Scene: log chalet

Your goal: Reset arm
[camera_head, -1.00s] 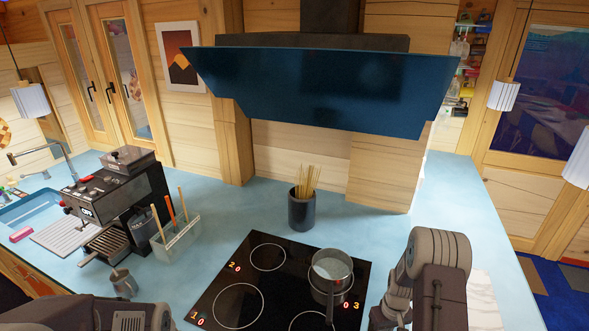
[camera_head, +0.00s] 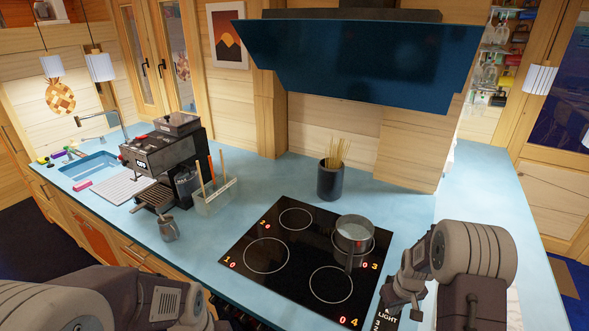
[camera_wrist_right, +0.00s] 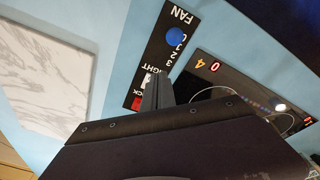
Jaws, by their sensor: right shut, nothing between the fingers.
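My right gripper (camera_head: 402,296) is at the right edge of the black cooktop (camera_head: 262,247) in the head view, over the fan and light panel (camera_head: 386,314). In the right wrist view its fingers (camera_wrist_right: 158,92) are shut with nothing between them, in front of the panel (camera_wrist_right: 170,42). Whether they touch the panel I cannot tell. My left arm (camera_head: 60,302) comes in at the bottom left of the head view; its gripper is not visible.
A saucepan (camera_head: 354,231) stands on the cooktop's back right burner, close to my right arm. A coffee machine (camera_head: 168,158), a metal jug (camera_head: 169,228), a utensil box (camera_head: 215,197) and a dark pot of sticks (camera_head: 330,180) stand on the blue counter. A marble slab (camera_wrist_right: 48,80) lies beside the panel.

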